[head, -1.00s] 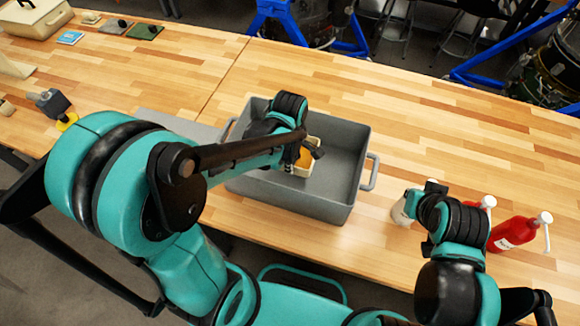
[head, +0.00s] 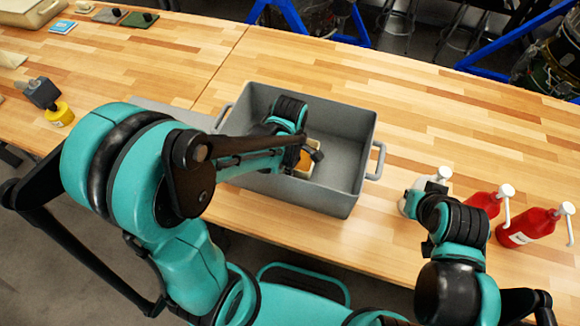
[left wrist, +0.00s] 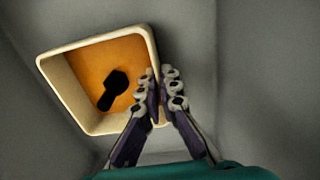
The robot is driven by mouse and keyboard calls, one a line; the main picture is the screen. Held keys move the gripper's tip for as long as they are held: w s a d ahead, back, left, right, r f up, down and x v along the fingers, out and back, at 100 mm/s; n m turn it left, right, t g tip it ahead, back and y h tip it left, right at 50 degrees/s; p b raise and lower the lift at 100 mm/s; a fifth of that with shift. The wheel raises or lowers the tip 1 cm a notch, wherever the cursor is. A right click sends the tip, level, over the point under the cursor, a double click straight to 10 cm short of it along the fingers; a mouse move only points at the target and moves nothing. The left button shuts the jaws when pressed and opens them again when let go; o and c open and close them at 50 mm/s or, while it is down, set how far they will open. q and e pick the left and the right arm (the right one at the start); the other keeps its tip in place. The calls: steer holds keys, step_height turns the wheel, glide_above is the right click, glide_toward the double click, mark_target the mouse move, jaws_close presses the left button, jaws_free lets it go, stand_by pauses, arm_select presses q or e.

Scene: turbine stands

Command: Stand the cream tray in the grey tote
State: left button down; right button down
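The cream tray (left wrist: 97,42) has an orange inside with a dark shape on it. It is inside the grey tote (head: 352,198), its opening facing my wrist camera. In the head view the tray (head: 303,166) is mostly hidden behind my left arm. My left gripper (left wrist: 162,82) is shut on the tray's right wall, one finger inside and one outside. I cannot tell whether the tray touches the tote floor. My right gripper (head: 436,188) is mostly hidden by its own wrist, beside a white bottle.
A white pump bottle (head: 412,194) and two red pump bottles (head: 526,227) stand right of the tote. A yellow-based item (head: 60,113) stands at the left. Flat pieces (head: 139,20) lie at the back left. The bench behind the tote is clear.

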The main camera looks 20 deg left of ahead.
arm_select(q)
steer(key=shift+f+b, duration=0.3)
steer(key=shift+b, duration=0.05)
steer(key=c, duration=1.5)
jaws_free()
steer(key=shift+r+p, duration=2.8)
steer(key=shift+r, duration=0.7)
